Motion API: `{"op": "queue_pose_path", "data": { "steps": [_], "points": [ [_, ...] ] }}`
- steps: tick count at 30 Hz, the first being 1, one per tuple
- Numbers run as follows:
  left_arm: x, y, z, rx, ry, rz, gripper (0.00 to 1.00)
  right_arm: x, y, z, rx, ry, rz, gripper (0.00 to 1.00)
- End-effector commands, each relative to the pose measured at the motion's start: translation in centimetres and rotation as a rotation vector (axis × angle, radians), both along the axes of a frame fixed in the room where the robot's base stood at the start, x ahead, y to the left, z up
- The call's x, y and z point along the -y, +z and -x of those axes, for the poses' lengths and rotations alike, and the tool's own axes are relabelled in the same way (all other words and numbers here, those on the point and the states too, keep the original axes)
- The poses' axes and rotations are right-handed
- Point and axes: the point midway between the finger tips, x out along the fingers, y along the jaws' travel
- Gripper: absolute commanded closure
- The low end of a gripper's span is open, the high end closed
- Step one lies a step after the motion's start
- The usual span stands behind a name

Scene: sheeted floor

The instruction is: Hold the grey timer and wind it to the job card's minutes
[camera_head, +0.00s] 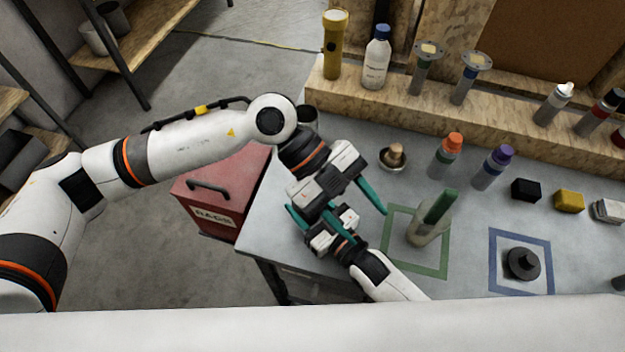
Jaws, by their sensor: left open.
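My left gripper (343,203) is over the left part of the grey table, its teal fingers spread wide apart. My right gripper (328,222) comes up from the bottom and overlaps the left one in the picture; its fingers are partly hidden, and I cannot tell whether the two touch. A dark grey round piece with a raised knob (523,263) sits inside a blue square outline at the right; it may be the timer, but no minute marks are readable. Both grippers are apart from it. I cannot make out a job card.
A pale holder (425,234) with a green upright piece stands in a green outline. Orange-capped (446,156) and purple-capped (492,167) bottles stand behind. A wooden ledge (400,95) bears a torch and several bottles. A red rags bin (222,195) is beside the table.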

Motion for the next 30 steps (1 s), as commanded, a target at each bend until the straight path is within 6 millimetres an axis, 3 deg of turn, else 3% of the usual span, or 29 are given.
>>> {"op": "queue_pose_path", "data": {
  "steps": [5,10,14,21,30],
  "points": [
    [0.9,1.4,1.1,-0.195,0.133,0.309,0.48,0.0,0.0,0.0,-0.001,0.0,0.001,0.72],
    [0.1,2.0,0.0,-0.323,0.338,0.548,0.48,0.0,0.0,0.0,-0.001,0.0,0.001,0.72],
    [-1.7,1.4,-1.6,-0.389,0.54,0.682,0.48,0.0,0.0,0.0,-0.001,0.0,0.001,0.72],
    [-7.4,-2.7,-4.3,-0.44,0.968,0.785,0.48,0.0,0.0,0.0,-0.001,0.0,0.001,0.72],
    [-14.3,-8.6,-4.5,-0.415,1.349,0.716,0.48,0.0,0.0,0.0,-0.001,0.0,0.001,0.72]
  ]
}}
